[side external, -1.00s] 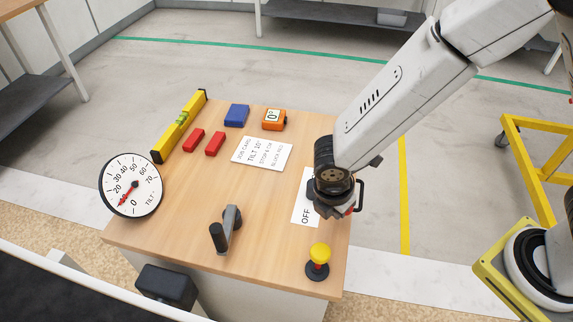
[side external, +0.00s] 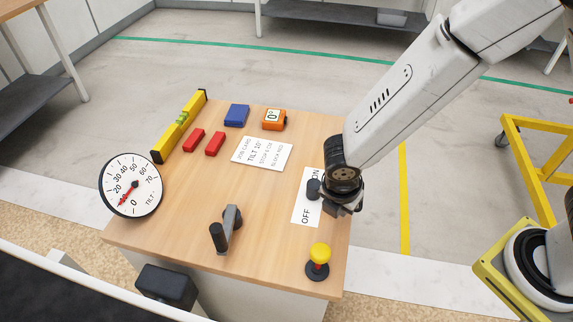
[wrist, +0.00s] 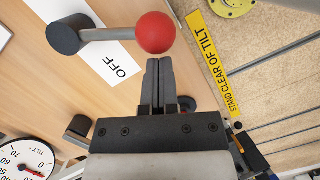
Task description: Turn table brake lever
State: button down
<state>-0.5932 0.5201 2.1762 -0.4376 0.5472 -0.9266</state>
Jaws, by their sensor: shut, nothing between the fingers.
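The brake lever has a dark round pivot (wrist: 68,35), a grey arm and a red ball knob (wrist: 155,32) in the wrist view. The arm lies across the white ON/OFF label (wrist: 112,62), with the knob past the label's edge. In the side view the pivot (side external: 313,188) shows on the label (side external: 304,208), while the knob is hidden by my wrist. My gripper (wrist: 158,62) is shut and empty.
A yellow-topped button (side external: 319,254) stands near the front right corner. A grey crank (side external: 229,225), a tilt dial (side external: 131,185), a yellow level (side external: 180,126), red blocks and a job card (side external: 261,153) are on the tabletop. A yellow warning strip (wrist: 212,60) runs beside the knob.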

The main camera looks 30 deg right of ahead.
jog(key=d+n, duration=0.3)
jog(key=shift+w+d+n+t, duration=0.1)
jog(key=shift+n+t, duration=0.2)
jog(key=shift+t, duration=0.1)
jog(key=shift+w+d+n+t+y, duration=0.15)
jog(key=shift+w+d+n+y, duration=0.1)
jog(key=shift+w+d+n, duration=0.65)
jog(key=shift+w+d+n+t+y, duration=0.1)
jog(key=shift+w+d+n+y, duration=0.1)
jog(key=shift+w+d+n, duration=0.7)
jog(key=shift+w+d+n+t+y, duration=0.2)
jog(key=shift+w+d+n, duration=0.35)
jog(key=shift+d+n, duration=0.65)
jog(key=shift+a, duration=0.1)
jog(key=s+r, duration=0.6)
jog(key=r, duration=0.4)
jog(key=shift+a+r, duration=0.25)
jog(key=shift+a, duration=0.2)
